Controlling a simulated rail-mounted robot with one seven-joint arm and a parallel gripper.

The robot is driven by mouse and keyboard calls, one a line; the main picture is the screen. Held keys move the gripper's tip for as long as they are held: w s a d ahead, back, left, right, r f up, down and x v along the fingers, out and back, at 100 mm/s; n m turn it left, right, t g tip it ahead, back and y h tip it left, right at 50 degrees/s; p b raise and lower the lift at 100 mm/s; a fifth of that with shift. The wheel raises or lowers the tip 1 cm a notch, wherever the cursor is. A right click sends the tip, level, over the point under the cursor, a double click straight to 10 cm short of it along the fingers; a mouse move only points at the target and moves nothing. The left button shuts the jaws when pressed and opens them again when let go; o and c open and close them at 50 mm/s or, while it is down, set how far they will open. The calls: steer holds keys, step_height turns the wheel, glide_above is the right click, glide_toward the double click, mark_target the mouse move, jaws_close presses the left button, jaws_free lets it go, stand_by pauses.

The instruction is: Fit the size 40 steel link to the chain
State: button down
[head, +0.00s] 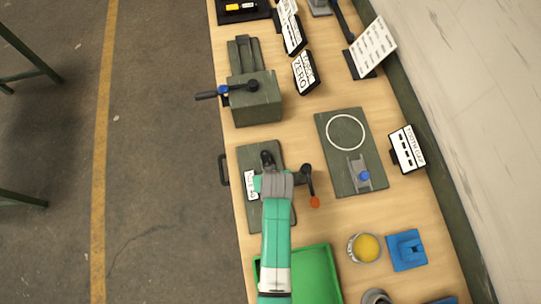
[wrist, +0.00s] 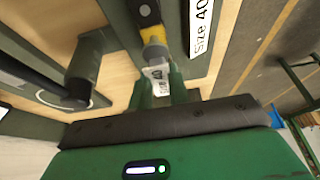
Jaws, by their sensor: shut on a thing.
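My gripper (head: 268,182) is over the dark green plate (head: 250,215) in the head view. I cannot tell whether this piece is the steel link. A dark rounded part (wrist: 145,12) is just beyond it, and I cannot tell if they touch. A white "Size 40" label (wrist: 200,25) lies beside it, and this label also shows in the head view (head: 250,186). I cannot make out the chain.
A lever with an orange tip (head: 315,202) is right of my gripper. A green board (head: 335,165) with a pale ring (head: 345,132) lies further right. A green vise-like block (head: 257,100) stands behind. A bright green tray (head: 315,275) and a yellow-topped pot (head: 365,248) are in front.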

steer(key=shift+f+b, duration=0.8)
steer(key=shift+f, duration=0.4)
steer(key=c, duration=1.3)
jaws_free()
steer(key=shift+o, duration=0.2)
steer(key=v, duration=0.7)
steer(key=shift+r+p, duration=0.4)
steer(key=shift+s, duration=0.1)
